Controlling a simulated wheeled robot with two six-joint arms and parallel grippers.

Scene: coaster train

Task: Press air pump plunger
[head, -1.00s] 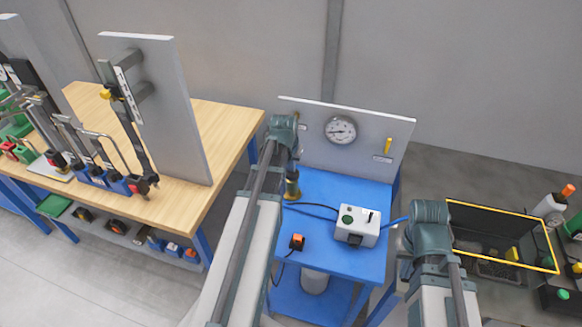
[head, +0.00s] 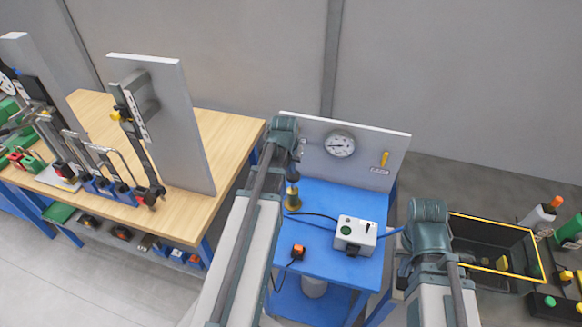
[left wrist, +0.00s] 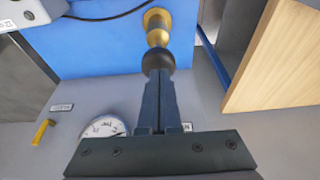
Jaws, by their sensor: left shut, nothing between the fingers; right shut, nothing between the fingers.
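The air pump (head: 293,198) is a brass-coloured cylinder with a dark round knob on top, standing at the back left of the blue table (head: 325,268). In the left wrist view the black plunger knob (left wrist: 158,62) sits on the brass pump body (left wrist: 157,25). My left gripper (head: 293,166) is shut and empty, its fingers pointing down over the knob. In the left wrist view its fingertips (left wrist: 158,75) are at the knob and look to touch it. My right arm is at the lower right in the head view, but its gripper fingers are hidden.
A pressure gauge (head: 340,144) is on the grey panel (head: 385,145) behind the pump. A white box (head: 355,235) with a green button and an orange switch (head: 298,252) are on the blue table. A wooden workbench (head: 232,125) stands at left, a dark yellow-rimmed crate (head: 535,247) at right.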

